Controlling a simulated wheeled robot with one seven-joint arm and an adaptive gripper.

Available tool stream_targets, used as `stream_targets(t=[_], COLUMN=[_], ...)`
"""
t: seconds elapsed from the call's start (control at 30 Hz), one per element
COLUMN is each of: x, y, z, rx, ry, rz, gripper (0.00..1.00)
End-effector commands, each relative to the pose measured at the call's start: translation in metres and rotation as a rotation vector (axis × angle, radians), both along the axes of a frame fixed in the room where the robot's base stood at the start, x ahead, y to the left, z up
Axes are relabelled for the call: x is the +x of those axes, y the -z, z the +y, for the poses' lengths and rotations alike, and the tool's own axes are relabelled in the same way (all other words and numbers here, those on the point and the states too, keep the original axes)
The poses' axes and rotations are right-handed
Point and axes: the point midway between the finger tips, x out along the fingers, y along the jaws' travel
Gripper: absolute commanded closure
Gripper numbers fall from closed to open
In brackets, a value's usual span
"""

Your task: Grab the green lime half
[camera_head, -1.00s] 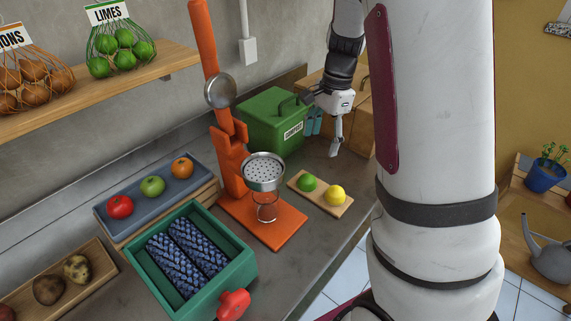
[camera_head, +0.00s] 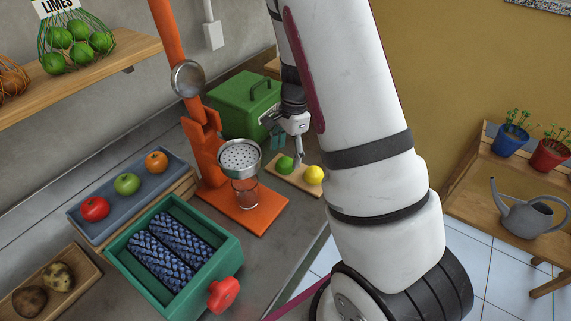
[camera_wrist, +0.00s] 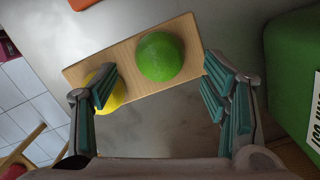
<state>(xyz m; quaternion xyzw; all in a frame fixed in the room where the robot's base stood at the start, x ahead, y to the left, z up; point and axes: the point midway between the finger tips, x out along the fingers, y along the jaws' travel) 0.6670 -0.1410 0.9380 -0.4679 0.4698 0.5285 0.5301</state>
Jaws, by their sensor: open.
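The green lime half (camera_head: 284,165) lies on a small wooden board (camera_head: 302,186), beside a yellow lemon half (camera_head: 313,174). In the wrist view the lime (camera_wrist: 160,57) shows as a round green dome between my fingers and ahead of them. My gripper (camera_wrist: 162,88) is open and empty, with its teal-padded fingers spread. The left finger partly covers the lemon (camera_wrist: 115,95) in that view. In the head view my gripper (camera_head: 288,149) hangs above the far part of the board, just over the lime; its fingers are small and partly hard to see.
An orange juice press (camera_head: 250,207) with a strainer and glass stands left of the board. A green compost box (camera_head: 240,105) stands behind, close to my gripper on its right in the wrist view.

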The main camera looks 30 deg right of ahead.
Motion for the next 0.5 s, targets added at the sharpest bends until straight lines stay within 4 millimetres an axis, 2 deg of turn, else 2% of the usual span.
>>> stream_targets(t=[0.1, 0.2, 0.47, 0.5], x=[-0.001, 0.000, 0.000, 0.000], y=[0.017, 0.026, 0.029, 0.029], z=[0.004, 0.005, 0.005, 0.005], rx=[0.000, 0.000, 0.000, 0.000], ry=[0.001, 0.002, 0.000, 0.000], rz=[0.003, 0.001, -0.001, -0.001], gripper=[0.32, 0.32, 0.32, 0.37])
